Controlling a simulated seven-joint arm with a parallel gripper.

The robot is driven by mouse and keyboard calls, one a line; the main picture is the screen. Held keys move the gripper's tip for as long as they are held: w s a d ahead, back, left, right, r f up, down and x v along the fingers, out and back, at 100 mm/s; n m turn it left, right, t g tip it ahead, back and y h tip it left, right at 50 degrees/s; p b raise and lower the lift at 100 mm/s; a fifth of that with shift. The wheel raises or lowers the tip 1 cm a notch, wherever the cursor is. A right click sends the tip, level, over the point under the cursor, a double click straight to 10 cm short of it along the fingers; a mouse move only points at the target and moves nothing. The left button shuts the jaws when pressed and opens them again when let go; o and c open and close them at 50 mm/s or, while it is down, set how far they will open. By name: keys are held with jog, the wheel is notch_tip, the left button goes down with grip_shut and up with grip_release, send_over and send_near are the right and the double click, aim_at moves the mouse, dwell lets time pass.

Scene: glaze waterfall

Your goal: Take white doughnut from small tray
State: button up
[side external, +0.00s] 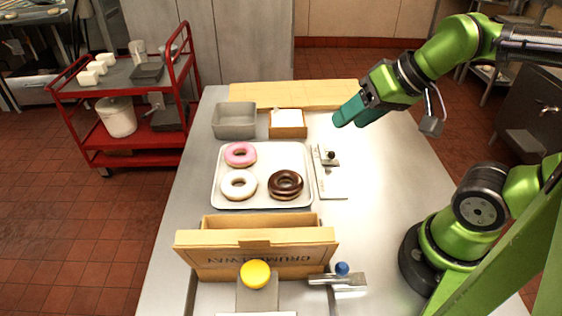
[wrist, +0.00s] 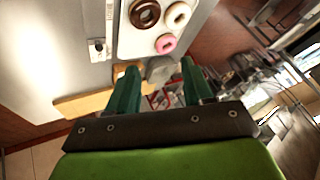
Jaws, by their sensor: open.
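A white doughnut (side external: 239,185) lies at the front left of a small pale tray (side external: 226,205) on the table. A pink doughnut (side external: 240,154) lies behind it and a chocolate doughnut (side external: 285,184) to its right, on the same tray. My gripper (side external: 344,120) is open and empty, raised to the right of and behind the tray. Its two green fingers (wrist: 160,88) are spread apart in the wrist view.
A grey pan (side external: 235,119) and a small box with white contents (side external: 288,122) stand behind the tray. A cardboard box (side external: 255,250) with printed lettering stands in front. A flat white piece with a black knob (side external: 329,172) lies right of the tray.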

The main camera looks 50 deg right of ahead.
jog(key=n+g+h, duration=0.2)
jog(key=n+g, duration=0.1)
jog(key=g, duration=0.4)
send_over(248, 175)
notch_tip(248, 175, down, 18)
jog(key=shift+w+d+f, duration=0.1)
jog(key=shift+w+d, duration=0.05)
jog(key=shift+a+f, duration=0.2)
jog(key=shift+f, duration=2.5)
jog(key=c, duration=0.8)
